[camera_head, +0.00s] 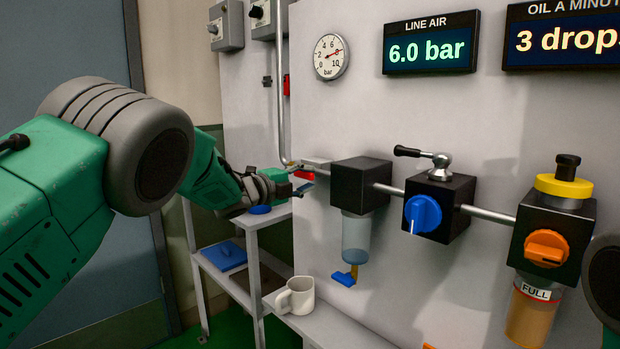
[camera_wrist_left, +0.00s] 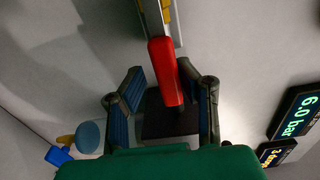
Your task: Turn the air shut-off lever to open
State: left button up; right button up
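The red air shut-off lever (camera_head: 304,175) is at the left end of the air pipe in the head view, partly hidden by my left gripper (camera_head: 287,186). In the left wrist view the red lever (camera_wrist_left: 165,72) lies between the two blue-padded fingers of my left gripper (camera_wrist_left: 159,75). The fingers stand apart. The right-hand fingertip is close to the lever, and I cannot tell if it touches. A wider gap shows on the left-hand side. My right gripper is not in view.
Right of the lever are a black filter block (camera_head: 360,186), a regulator with a blue knob (camera_head: 423,213) and an oiler (camera_head: 548,240). A white mug (camera_head: 296,296) stands on the low shelf. The line air display (camera_head: 431,43) reads 6.0 bar.

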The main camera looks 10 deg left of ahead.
pick_arm(q)
jog(key=shift+s+a+r, duration=0.1)
jog(key=shift+s+a, duration=0.1)
jog(key=shift+a, duration=0.2)
jog(key=v, duration=1.2)
jog(key=shift+w, duration=0.1)
jog(key=shift+d, duration=0.1)
jog(key=s+a+f+n+g+y, duration=0.1)
jog(key=s+a+f+n+y, duration=0.3)
jog(key=f, duration=0.7)
jog(key=s+f+n+g+y, duration=0.1)
jog(key=s+f+n+g, duration=0.1)
jog(key=s+f+n, duration=0.7)
jog(key=s+a+f+n+g+y, duration=0.1)
jog(key=s+f+n+y, duration=0.15)
jog(key=f, duration=1.15)
jog(key=s+f+n+g+y, duration=0.1)
jog(key=s+f+n+g, duration=0.2)
jog(key=s, duration=0.8)
jog(key=s+f+n+g+y, duration=0.1)
jog(key=s+f+n+g, duration=0.2)
jog(key=s, duration=0.9)
jog(key=s+a+f+n+g+y, duration=0.1)
jog(key=s+f+n+g, duration=0.2)
jog(key=s, duration=0.8)
notch_tip(320, 180, down, 3)
jog(key=shift+s+r+g, duration=0.1)
jog(key=shift+s+g, duration=0.1)
jog(key=shift+g, duration=0.2)
